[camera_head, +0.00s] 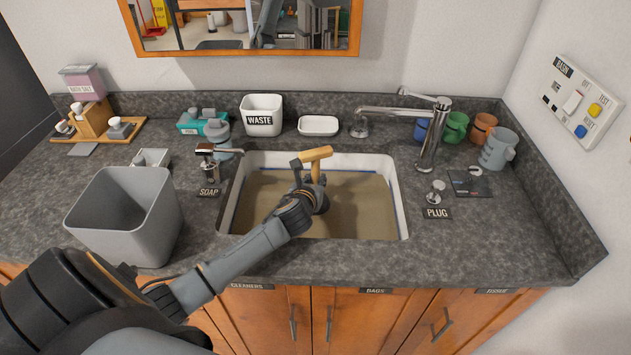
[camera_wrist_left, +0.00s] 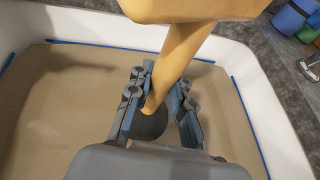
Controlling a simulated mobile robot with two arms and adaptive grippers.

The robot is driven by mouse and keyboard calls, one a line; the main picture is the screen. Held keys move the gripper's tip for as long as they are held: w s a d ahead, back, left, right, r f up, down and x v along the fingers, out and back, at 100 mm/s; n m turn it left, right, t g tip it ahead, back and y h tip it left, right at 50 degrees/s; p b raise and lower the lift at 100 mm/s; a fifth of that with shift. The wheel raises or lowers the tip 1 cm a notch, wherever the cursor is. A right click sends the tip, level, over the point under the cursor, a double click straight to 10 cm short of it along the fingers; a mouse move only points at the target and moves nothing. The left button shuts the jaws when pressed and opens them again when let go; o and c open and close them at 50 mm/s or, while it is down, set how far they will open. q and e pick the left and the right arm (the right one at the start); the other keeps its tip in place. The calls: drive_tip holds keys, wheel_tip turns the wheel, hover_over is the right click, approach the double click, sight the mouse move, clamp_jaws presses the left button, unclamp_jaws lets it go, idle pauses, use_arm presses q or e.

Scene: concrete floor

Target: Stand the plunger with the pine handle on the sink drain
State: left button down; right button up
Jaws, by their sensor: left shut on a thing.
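The plunger's pine handle (camera_head: 316,155) has a T-shaped grip and stands up over the sink in the head view. My left gripper (camera_head: 309,184) is shut around its shaft. In the left wrist view the pale shaft (camera_wrist_left: 180,60) runs down between the fingers (camera_wrist_left: 160,100) to a dark rounded cup (camera_wrist_left: 150,124), partly hidden. The shaft looks tilted in that view. The white sink (camera_head: 393,178) holds a flat brown surface, like murky water. The drain is not visible, and I cannot tell whether the cup touches anything. My right gripper is not in view.
A grey bin (camera_head: 125,215) stands left of the sink, near my left arm. The soap pump (camera_head: 208,165), WASTE cup (camera_head: 262,115) and soap dish (camera_head: 318,125) line the left and back. The faucet (camera_head: 432,135), plug knob (camera_head: 436,192) and several cups (camera_head: 457,127) are right. The front-right counter is clear.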

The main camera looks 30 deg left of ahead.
use_arm(q)
drive_tip(key=shift+f, duration=0.15)
drive_tip(key=c, duration=1.7)
unclamp_jaws()
drive_tip(key=shift+f, duration=0.1)
drive_tip(key=o, duration=0.5)
drive_tip(key=shift+s+r, duration=0.1)
drive_tip(key=shift+r, duration=0.1)
drive_tip(key=v, duration=1.1)
drive_tip(key=shift+s+d+r, duration=0.2)
drive_tip(key=shift+s, duration=0.1)
